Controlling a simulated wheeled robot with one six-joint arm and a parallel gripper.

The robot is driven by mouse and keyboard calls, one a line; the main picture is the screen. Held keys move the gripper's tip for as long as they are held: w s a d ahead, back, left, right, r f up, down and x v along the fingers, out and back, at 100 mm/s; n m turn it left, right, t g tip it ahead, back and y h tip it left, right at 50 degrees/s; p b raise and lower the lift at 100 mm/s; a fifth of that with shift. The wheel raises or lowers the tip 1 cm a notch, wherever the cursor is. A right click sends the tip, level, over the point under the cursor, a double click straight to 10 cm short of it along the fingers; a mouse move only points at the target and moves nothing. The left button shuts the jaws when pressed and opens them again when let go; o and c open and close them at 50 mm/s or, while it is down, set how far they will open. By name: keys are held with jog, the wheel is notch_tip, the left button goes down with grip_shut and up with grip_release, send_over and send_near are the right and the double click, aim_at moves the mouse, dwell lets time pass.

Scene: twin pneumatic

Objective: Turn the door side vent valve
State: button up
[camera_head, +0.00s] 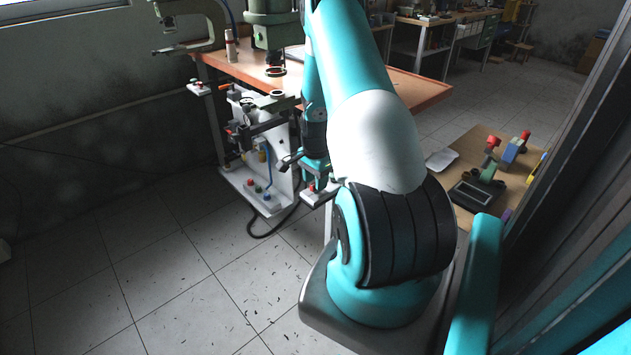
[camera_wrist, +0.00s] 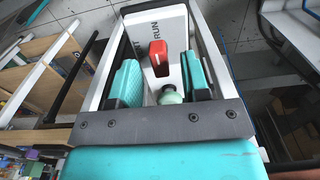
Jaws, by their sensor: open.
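In the wrist view a red knob (camera_wrist: 158,53) sits on a white panel (camera_wrist: 160,22) with the dark letters "RUN" beside it. A pale green round part (camera_wrist: 171,94) is nearer to me. My gripper (camera_wrist: 161,72) is open, with one teal finger on each side of the knob in the picture; I see no contact. I cannot tell whether this knob is the door side vent valve. In the head view my arm hides much of the middle, and a small red part (camera_head: 312,187) shows on a white box below my wrist.
A white machine (camera_head: 240,178) with several coloured buttons stands by an orange-topped bench (camera_head: 405,92). A wooden table (camera_head: 462,152) at right carries a green device (camera_head: 490,165) with red knobs. A dark frame edges the right side.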

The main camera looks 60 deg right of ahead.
jog(key=shift+f, duration=0.55)
grip_shut()
